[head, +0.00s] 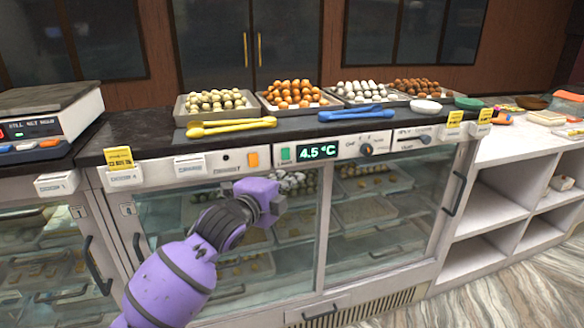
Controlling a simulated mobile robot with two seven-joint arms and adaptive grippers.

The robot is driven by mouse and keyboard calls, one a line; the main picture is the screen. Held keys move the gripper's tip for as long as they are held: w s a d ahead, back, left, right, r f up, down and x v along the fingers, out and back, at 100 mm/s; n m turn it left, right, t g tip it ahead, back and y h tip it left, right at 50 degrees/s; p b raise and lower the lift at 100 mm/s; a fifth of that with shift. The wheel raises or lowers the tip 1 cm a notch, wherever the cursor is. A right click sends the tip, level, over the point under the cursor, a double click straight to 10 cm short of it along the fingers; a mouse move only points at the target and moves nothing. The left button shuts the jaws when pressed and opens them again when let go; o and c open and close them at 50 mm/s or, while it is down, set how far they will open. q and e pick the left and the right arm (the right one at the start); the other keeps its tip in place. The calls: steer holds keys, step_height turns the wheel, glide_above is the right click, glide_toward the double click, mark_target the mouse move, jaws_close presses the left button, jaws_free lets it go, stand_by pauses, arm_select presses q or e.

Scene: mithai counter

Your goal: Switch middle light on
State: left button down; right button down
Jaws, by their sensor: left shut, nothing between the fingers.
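The control strip (208,163) runs along the front of the middle display case, under the dark counter top. It carries an orange rocker switch (252,159), a green rocker switch (285,154), a lit display reading 4.5 °C (318,151) and a dark dial (366,149). Small white label plates sit further left; their print is too small to read, so I cannot tell which control is the middle light. My purple left gripper (263,196) is shut and empty, just below the orange and green switches, in front of the glass. My right gripper is out of view.
Trays of sweets (216,102) line the counter top, with yellow tongs (231,126) and blue tongs (342,113) in front. A weighing scale (45,110) stands at the left. The sliding glass doors have dark handles (455,194). Open white shelves (490,216) stand at the right.

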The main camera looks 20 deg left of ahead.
mark_target(286, 154)
arm_select(q)
steer(key=w+a+f, duration=0.1)
steer(key=w, duration=0.7)
steer(key=shift+w, duration=0.4)
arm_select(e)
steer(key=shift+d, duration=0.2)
